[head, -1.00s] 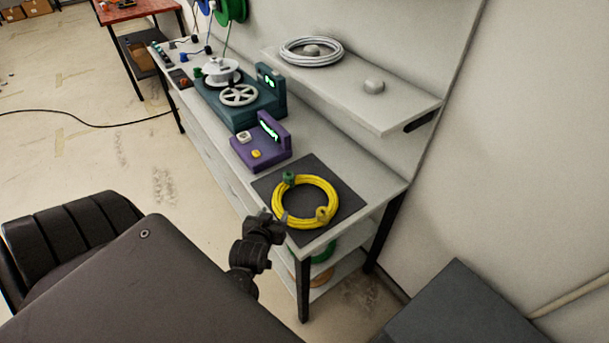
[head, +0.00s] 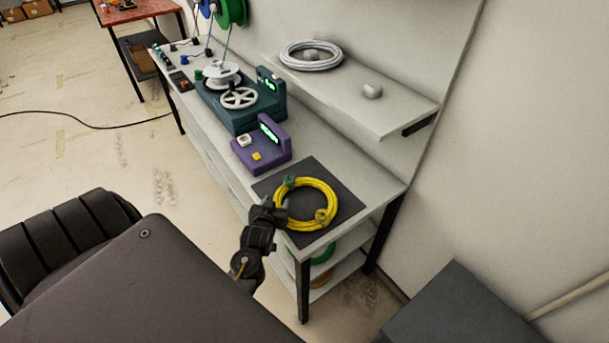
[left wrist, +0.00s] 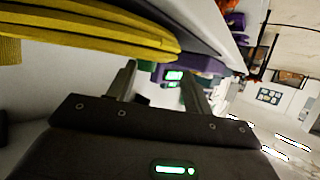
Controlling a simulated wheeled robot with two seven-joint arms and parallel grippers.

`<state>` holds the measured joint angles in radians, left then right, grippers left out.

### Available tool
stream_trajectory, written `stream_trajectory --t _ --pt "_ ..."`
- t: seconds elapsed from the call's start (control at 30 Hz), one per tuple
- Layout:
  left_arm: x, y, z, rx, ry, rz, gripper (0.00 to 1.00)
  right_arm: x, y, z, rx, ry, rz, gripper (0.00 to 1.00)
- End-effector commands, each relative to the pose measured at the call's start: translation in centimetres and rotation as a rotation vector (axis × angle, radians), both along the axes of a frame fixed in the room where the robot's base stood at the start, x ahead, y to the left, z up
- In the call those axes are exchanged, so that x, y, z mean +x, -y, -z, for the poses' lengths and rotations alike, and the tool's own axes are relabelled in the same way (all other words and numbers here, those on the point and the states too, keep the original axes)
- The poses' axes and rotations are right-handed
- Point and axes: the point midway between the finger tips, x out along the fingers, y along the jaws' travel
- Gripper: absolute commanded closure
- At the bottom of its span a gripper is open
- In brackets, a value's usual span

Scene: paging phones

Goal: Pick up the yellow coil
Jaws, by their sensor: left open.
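The yellow coil (head: 329,186) lies on a dark square mat (head: 337,221) at the near end of the workbench. A green connector (head: 290,181) sits at its far left side, and a yellow plug (head: 321,215) at its near side. My left gripper (head: 282,208) is at the coil's left edge and partly hides it. In the left wrist view the gripper (left wrist: 160,85) has its two fingers apart with nothing between them. The coil (left wrist: 95,35) shows large and close at upper left there, beside the fingers. I cannot tell whether they touch. My right gripper is not in view.
A purple device (head: 262,150) and a teal winding machine (head: 240,105) stand farther along the bench (head: 330,150). A shelf (head: 365,105) above holds a white coil (head: 311,55). A lower shelf under the bench holds a green coil (head: 322,254).

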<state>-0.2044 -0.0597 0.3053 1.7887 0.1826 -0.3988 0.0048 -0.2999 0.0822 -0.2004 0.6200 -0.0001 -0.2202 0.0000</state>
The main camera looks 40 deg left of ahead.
Motion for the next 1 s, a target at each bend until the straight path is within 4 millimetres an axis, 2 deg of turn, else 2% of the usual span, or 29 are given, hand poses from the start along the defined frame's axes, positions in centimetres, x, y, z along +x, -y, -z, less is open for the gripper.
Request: stream_trajectory --t 0.1,0.3,0.57,0.93,1.0 --pt "1.3 -1.0 0.4 0.001 -0.001 -0.001 0.49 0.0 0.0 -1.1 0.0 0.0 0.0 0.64" --pt "2.9 -1.8 1.4 0.0 0.0 0.0 0.49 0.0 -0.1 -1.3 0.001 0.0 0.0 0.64" --pt "3.0 -1.9 1.6 0.0 0.0 0.0 0.49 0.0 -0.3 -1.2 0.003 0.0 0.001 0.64" --pt "3.0 -1.9 1.6 0.0 0.0 0.0 0.98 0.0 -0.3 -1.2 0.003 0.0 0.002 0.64" --pt "3.0 -1.9 1.6 0.0 0.0 0.0 1.0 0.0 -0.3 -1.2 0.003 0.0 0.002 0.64"
